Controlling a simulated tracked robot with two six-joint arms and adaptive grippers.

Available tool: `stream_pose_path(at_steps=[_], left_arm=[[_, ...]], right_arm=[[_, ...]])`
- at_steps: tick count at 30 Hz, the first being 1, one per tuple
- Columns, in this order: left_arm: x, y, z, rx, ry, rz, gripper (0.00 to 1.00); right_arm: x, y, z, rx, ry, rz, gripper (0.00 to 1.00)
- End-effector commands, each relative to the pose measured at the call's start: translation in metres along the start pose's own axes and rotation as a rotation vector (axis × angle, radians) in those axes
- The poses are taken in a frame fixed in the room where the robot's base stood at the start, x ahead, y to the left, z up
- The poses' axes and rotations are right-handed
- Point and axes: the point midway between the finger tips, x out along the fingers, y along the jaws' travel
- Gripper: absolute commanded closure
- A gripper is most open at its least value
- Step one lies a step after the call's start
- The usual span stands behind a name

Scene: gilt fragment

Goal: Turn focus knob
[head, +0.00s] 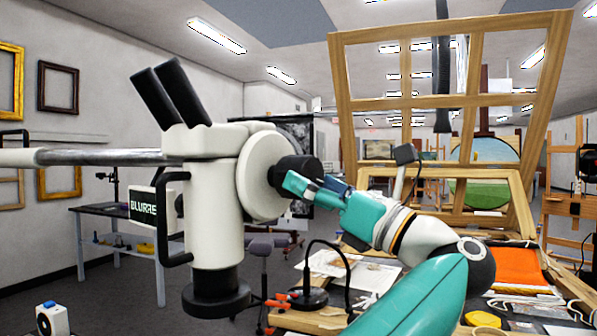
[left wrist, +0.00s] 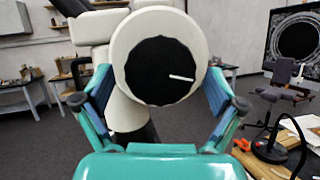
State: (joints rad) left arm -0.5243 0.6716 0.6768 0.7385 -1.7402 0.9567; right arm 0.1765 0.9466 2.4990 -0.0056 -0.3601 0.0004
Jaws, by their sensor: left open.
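The focus knob (head: 302,166) is a black ribbed disc on the round cream side housing (head: 262,175) of a white microscope (head: 212,210). It faces me in the left wrist view (left wrist: 160,70), with a white pointer line aimed right and slightly down. My left gripper (head: 303,184) is open at the knob. In the left wrist view its teal, blue-padded fingers (left wrist: 158,88) stand on either side of the knob, with a visible gap on each side. In the head view a finger covers the knob's lower part. My right gripper is not in view.
A small display (head: 143,206) left of the microscope column reads "BLURRE", partly cut off. A wooden frame (head: 335,100) rises behind my arm. A black lamp base (head: 308,298) and papers (head: 350,268) lie on the worktable below. A side table (head: 95,212) stands further back.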

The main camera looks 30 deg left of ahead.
Motion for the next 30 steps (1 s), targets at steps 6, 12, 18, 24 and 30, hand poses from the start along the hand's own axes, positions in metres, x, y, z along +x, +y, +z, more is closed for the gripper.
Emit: stream_pose_path(at_steps=[6,12,18,24,30], left_arm=[[0.023,0.0,0.001,0.001,0.0,0.0,0.05],[0.026,0.0,0.0,0.001,-0.001,-0.001,0.05],[0.026,0.0,0.0,0.001,-0.001,-0.001,0.12],[0.026,0.0,0.0,0.001,-0.001,0.0,0.45],[0.029,0.0,-0.001,0.001,0.0,0.001,0.65]], right_arm=[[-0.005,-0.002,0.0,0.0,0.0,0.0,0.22],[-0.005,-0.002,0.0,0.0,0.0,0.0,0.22],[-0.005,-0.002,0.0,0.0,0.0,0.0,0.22],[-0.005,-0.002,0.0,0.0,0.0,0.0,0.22],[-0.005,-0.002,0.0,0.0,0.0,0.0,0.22]])
